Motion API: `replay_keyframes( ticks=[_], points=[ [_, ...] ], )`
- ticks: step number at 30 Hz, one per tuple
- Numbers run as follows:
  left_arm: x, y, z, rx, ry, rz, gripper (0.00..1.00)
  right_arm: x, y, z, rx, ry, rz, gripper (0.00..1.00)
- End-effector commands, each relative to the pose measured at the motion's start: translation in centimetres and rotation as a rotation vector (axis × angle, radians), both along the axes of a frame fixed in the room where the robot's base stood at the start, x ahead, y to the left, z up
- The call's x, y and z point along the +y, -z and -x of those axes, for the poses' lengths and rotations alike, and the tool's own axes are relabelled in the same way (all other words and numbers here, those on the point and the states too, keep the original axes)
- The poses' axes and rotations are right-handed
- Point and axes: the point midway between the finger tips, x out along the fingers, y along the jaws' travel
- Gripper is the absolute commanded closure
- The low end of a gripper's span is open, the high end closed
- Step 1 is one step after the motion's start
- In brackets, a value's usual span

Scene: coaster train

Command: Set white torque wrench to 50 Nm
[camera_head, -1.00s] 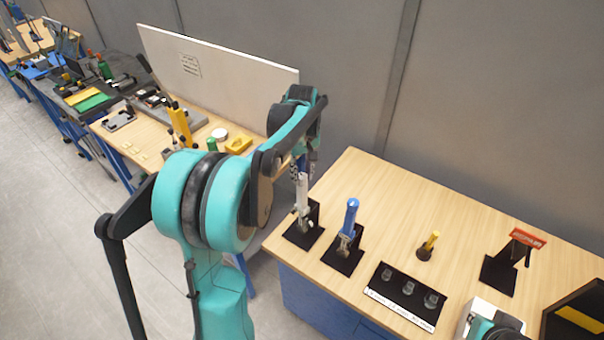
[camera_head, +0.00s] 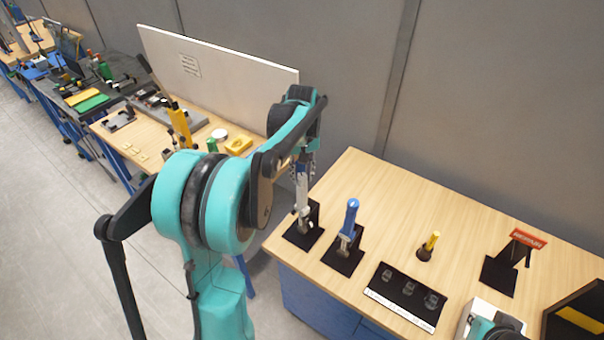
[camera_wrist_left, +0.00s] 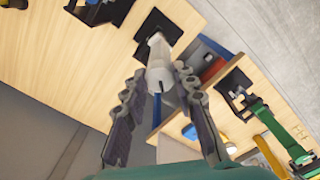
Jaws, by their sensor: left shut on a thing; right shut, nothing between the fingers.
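The white torque wrench (camera_head: 302,195) stands upright on a black stand (camera_head: 291,236) at the left end of the wooden bench. In the left wrist view the wrench handle (camera_wrist_left: 159,58) points towards the camera. My left gripper (camera_head: 303,172) is above the stand, shut on the upper end of the handle. In the left wrist view its two fingers (camera_wrist_left: 159,78) lie on either side of the handle end. The wrench's scale setting is too small to read. My right gripper is out of view; only a bit of my arm shows at the lower right.
A blue torque wrench (camera_head: 350,215) stands close to the right on its own black stand. A black socket tray (camera_head: 408,297), a yellow-handled tool (camera_head: 428,246) and a red-labelled stand (camera_head: 527,238) lie further right. The bench middle (camera_head: 385,205) is clear.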

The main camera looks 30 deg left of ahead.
Motion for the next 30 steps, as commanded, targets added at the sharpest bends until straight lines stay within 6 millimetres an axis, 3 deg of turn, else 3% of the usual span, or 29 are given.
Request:
replay_keyframes(
  ticks=[1, 2, 4, 13, 17, 30],
  points=[
    [0.0, 0.0, 0.0, 0.0, 0.0, 0.0, 1.0, 0.0, 0.0, 0.0, 0.0, 0.0, 0.0, 1.0],
    [0.0, 0.0, 0.0, 0.0, 0.0, 0.0, 0.7, 0.0, 0.0, 0.0, 0.0, 0.0, 0.0, 1.0],
    [0.0, 0.0, 0.0, 0.0, -0.001, 0.0, 0.52, 0.0, 0.0, 0.0, 0.0, 0.0, 0.0, 1.0],
    [0.0, -0.1, 0.0, 0.0, -0.001, 0.0, 0.51, 0.0, 0.0, 0.0, 0.0, 0.0, 0.0, 1.0],
    [0.0, -1.0, 0.0, 0.0, -0.001, 0.0, 0.51, 0.0, 0.0, 0.0, 0.0, 0.0, 0.0, 1.0],
    [0.0, -9.8, 0.0, 0.0, -0.001, 0.0, 0.51, 0.0, 0.0, 0.0, 0.0, 0.0, 0.0, 1.0]
  ],
)
